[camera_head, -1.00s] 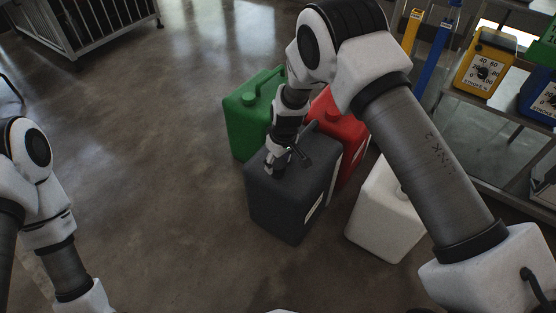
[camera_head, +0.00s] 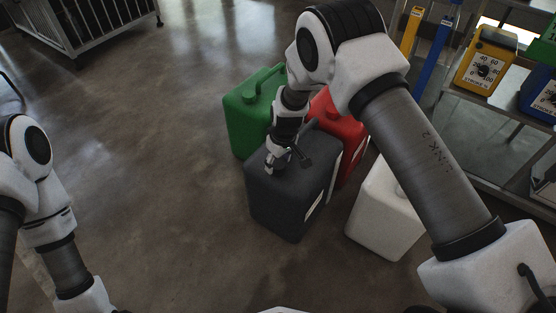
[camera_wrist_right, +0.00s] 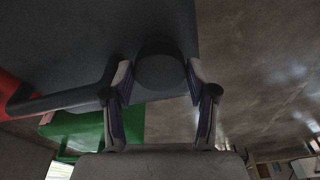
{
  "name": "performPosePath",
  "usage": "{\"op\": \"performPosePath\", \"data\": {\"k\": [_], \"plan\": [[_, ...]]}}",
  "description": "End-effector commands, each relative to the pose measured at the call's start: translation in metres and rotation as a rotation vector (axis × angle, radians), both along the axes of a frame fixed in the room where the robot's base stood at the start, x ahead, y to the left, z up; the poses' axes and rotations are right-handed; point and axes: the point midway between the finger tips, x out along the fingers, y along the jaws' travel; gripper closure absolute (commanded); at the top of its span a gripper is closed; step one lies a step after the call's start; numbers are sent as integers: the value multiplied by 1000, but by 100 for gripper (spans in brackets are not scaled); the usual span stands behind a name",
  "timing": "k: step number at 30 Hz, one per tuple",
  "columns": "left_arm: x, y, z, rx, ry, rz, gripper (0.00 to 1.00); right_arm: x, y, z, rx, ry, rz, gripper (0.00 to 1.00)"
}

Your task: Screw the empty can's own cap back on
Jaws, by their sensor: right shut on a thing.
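A dark grey can (camera_head: 290,200) stands upright on the floor, with a handle on its top. My right gripper (camera_head: 271,168) is over the can's top, near its left corner. In the right wrist view my right gripper (camera_wrist_right: 160,80) has one finger on each side of a dark round cap (camera_wrist_right: 160,70) and is shut on it. The cap is at the dark can's top, beside the handle (camera_wrist_right: 65,100). Whether it is seated on the neck is hidden. My left arm shows at the left edge; its gripper is out of view.
A green can (camera_head: 245,120) and a red can (camera_head: 350,135) stand close behind the dark one. A white can (camera_head: 382,220) stands at its right. A shelf with yellow and blue items (camera_head: 484,62) is at the right. The floor at left is clear.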

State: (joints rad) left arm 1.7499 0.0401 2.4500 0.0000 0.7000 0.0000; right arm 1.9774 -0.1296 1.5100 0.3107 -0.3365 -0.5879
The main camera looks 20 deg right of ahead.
Motion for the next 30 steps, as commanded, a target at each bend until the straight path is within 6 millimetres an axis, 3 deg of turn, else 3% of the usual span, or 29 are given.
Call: {"op": "performPosePath", "data": {"k": [6, 7, 9, 19, 30], "plan": [[0, 0, 0, 0, 0, 0, 19, 0, 0, -5, 0, 1, 0, 58], [0, 0, 0, 0, 0, 0, 19, 0, 0, -4, 0, 0, 0, 32], [0, 0, 0, 0, 0, 0, 19, 0, 0, -4, 0, 0, 0, 14], [0, 0, 3, 0, 0, 0, 19, 0, 0, 0, 0, -1, 0, 14], [0, 0, 44, 0, 0, 0, 19, 0, 0, 45, 0, -1, 0, 14]]}}
